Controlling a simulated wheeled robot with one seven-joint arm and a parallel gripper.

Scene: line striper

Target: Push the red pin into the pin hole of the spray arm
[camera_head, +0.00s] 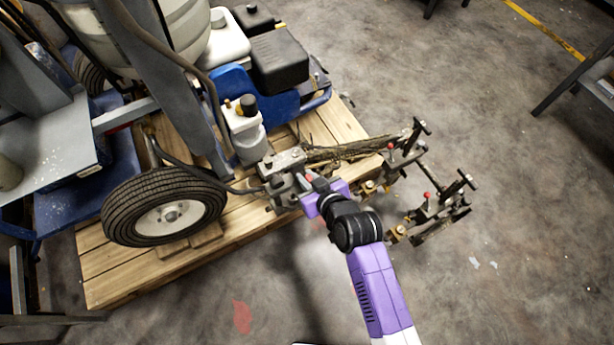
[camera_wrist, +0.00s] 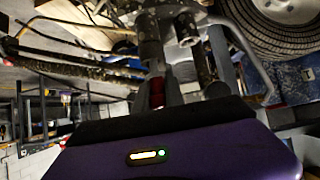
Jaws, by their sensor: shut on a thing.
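My gripper (camera_head: 313,186) is in the middle of the head view, at the end of my purple arm, close against a grey metal bracket of the spray arm (camera_head: 285,160). It is shut on the red pin (camera_wrist: 157,88), which shows as a small red piece between the dark fingers in the wrist view. The pin's tip and the pin hole are hidden by the fingers and the bracket, so I cannot tell whether the pin is in the hole.
The line striper's black tyre (camera_head: 135,205) stands on a wooden pallet (camera_head: 140,268) at left. Further spray brackets with red knobs (camera_head: 427,196) stick out to the right of my gripper. The concrete floor at right is mostly open.

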